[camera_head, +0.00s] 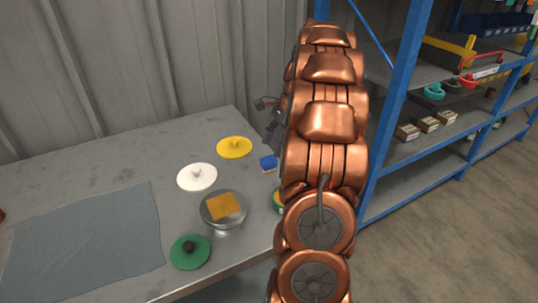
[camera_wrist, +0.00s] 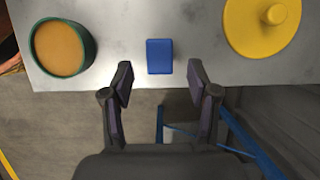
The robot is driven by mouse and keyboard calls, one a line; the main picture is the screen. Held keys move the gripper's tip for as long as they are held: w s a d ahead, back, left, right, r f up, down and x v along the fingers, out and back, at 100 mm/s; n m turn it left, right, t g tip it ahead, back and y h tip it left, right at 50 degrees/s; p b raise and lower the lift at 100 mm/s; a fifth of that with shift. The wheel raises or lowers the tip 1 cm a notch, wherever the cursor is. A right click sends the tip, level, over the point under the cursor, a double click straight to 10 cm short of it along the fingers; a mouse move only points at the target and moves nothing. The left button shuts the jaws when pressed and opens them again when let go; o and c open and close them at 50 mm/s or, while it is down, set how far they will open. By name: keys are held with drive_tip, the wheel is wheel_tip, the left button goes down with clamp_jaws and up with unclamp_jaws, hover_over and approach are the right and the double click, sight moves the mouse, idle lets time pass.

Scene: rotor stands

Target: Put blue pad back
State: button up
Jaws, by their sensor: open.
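The blue pad (camera_head: 268,163) lies on the grey table near its right edge, right of the white disc. In the wrist view the blue pad (camera_wrist: 159,56) is a small blue block lying just beyond my fingertips, centred between them. My gripper (camera_wrist: 160,80) is open with nothing between its fingers. In the head view my gripper (camera_head: 272,104) is at the table's far right edge, partly hidden by my copper arm. A silver bowl-shaped stand (camera_head: 223,222) has an orange square pad (camera_head: 223,207) on top.
A yellow knobbed disc (camera_head: 234,147), a white disc (camera_head: 197,177) and a green disc (camera_head: 190,252) lie on the table (camera_head: 120,170). A green-rimmed round container (camera_wrist: 87,47) with orange inside is left of the pad. A grey-blue mat (camera_head: 85,245) lies left. Blue-framed shelving (camera_head: 393,100) stands right.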

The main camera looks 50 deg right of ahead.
drive_tip(key=v, duration=0.6)
drive_tip(key=shift+r, duration=0.1)
drive_tip(key=s+a+n+g, duration=0.1)
drive_tip(key=a+n, duration=0.2)
drive_tip(key=a, duration=0.5)
drive_tip(key=s+a+n+g+h, duration=0.1)
drive_tip(key=a+n, duration=0.3)
drive_tip(key=a, duration=0.5)
drive_tip(key=s+a+n+g, duration=0.1)
drive_tip(key=s+a+n, duration=0.1)
drive_tip(key=a, duration=0.6)
drive_tip(key=shift+s+a+f+n, duration=0.15)
drive_tip(key=shift+f+n, duration=0.2)
drive_tip(key=shift+n, duration=0.35)
drive_tip(key=s+a+f+n+h, duration=0.1)
drive_tip(key=s+a+f+n, duration=0.2)
drive_tip(key=s, duration=0.6)
drive_tip(key=s+a+f+n+g+h, duration=0.1)
drive_tip(key=s+a+f+n, duration=0.3)
drive_tip(key=s+a+n, duration=0.4)
drive_tip(key=shift+s+g+h, duration=0.3)
drive_tip(key=shift+s+h, duration=0.4)
drive_tip(key=shift+s, duration=0.35)
